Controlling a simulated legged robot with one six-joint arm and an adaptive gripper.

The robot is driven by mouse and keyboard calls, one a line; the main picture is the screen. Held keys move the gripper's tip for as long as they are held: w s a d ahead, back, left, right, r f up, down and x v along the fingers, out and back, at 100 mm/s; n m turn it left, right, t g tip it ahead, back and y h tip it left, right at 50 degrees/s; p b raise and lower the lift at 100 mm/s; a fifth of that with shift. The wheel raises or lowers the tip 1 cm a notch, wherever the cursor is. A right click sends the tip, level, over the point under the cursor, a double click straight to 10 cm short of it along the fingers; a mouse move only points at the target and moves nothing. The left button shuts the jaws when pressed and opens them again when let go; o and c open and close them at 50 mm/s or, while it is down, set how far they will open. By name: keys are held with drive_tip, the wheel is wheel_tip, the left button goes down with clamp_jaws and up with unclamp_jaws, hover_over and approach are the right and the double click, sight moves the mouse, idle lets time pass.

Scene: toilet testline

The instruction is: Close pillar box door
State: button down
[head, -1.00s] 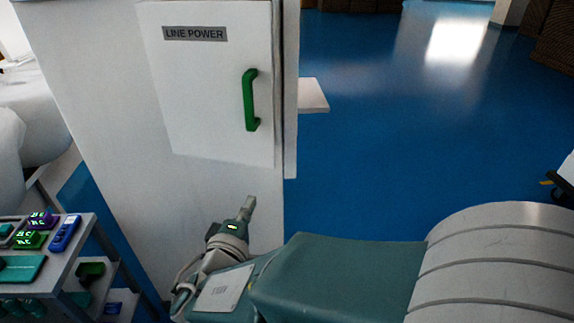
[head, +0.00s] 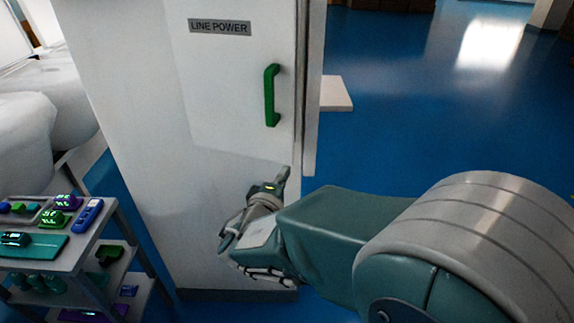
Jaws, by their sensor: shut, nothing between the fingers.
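The white pillar box (head: 130,110) stands upright left of centre. Its white door (head: 225,95) faces me, with a "LINE POWER" label (head: 219,27) and a green vertical handle (head: 271,96) near its right edge. The door looks nearly in line with the box front. A dark narrow line runs along its right edge, and I cannot tell whether it is fully shut. My gripper (head: 284,173) is shut and empty. In the picture it is below the handle, by the door's lower right corner, and I see no contact with either.
A grey shelf cart (head: 75,240) with several small devices stands at the lower left. White rounded objects (head: 50,115) are behind it. A white slab (head: 335,93) juts out right of the box. The blue floor (head: 420,110) at the right is clear.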

sight(290, 162)
drive_tip(key=shift+x, duration=1.05)
drive_tip(key=shift+w+a, duration=0.15)
drive_tip(key=shift+w, duration=0.1)
drive_tip(key=shift+w, duration=0.2)
drive_tip(key=x, duration=0.8)
drive_tip(key=shift+w+r, duration=0.15)
drive_tip(key=shift+w, duration=0.05)
drive_tip(key=shift+a, duration=0.1)
